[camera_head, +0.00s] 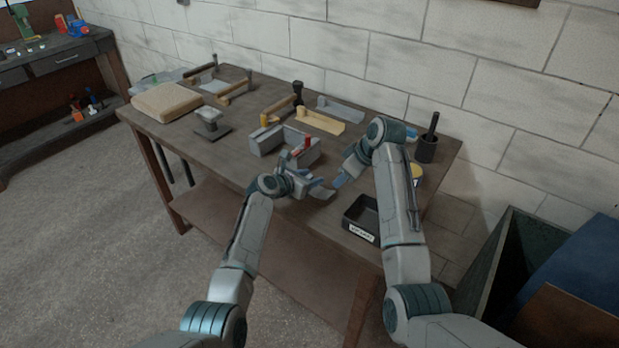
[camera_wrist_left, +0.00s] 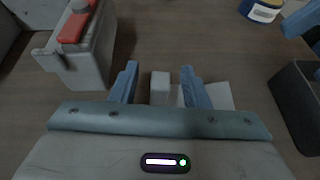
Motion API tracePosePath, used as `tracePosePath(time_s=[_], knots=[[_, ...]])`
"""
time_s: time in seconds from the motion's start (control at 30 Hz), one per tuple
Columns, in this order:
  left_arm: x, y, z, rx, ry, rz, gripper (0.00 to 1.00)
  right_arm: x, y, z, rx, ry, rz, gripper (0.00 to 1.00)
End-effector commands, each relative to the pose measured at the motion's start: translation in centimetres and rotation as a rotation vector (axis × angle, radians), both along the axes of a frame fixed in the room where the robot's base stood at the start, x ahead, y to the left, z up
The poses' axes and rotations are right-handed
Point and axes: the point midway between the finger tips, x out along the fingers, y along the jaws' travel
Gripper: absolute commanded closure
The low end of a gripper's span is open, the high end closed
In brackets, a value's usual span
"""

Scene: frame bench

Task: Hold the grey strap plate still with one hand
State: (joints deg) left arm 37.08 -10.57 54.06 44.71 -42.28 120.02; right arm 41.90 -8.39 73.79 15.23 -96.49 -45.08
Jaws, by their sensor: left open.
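A small light grey plate (camera_head: 322,192) lies on the bench by my left gripper (camera_head: 306,186); I take it to be the strap plate. In the left wrist view, a narrow upright grey piece (camera_wrist_left: 160,88) shows between the open blue fingers of the left gripper (camera_wrist_left: 156,80), with a gap on each side. A flat pale part (camera_wrist_left: 218,96) shows behind and beside the right-hand finger. My right gripper (camera_head: 343,178) points down close by, and its blue finger (camera_wrist_left: 302,20) shows at the upper right. Its opening is unclear.
A grey block-like fixture (camera_head: 265,142) with a red piece (camera_wrist_left: 74,26) stands close left of the plate. A black labelled bin (camera_head: 347,222) is close on the right. A yellow tin (camera_head: 416,172) and dark pot (camera_head: 427,150) stand farther right. Several wooden-handled pieces lie behind.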

Motion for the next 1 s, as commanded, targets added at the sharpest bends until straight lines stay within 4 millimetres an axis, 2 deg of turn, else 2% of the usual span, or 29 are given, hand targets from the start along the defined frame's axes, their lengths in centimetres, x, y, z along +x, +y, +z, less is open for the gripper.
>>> tracePosePath(time_s=[0.27, 0.4, 0.47, 0.5, 1.0], knots=[[0.06, -0.07, -0.02, 0.000, 0.000, 0.000, 0.58, 0.00, 0.00, 0.00, 0.000, 0.000, 0.000, 0.64], [0.05, -0.07, -0.01, 0.000, 0.000, 0.000, 0.86, 0.00, 0.00, 0.00, 0.000, 0.000, 0.000, 0.64], [0.05, -0.06, -0.01, 0.000, 0.000, 0.000, 0.97, 0.00, 0.00, 0.00, 0.000, 0.000, 0.000, 0.64], [0.05, -0.07, -0.01, 0.000, 0.000, 0.000, 1.00, 0.00, 0.00, 0.00, 0.000, 0.000, 0.000, 0.64], [0.04, -0.05, -0.02, 0.000, 0.000, 0.000, 1.00, 0.00, 0.00, 0.00, 0.000, 0.000, 0.000, 0.64]])
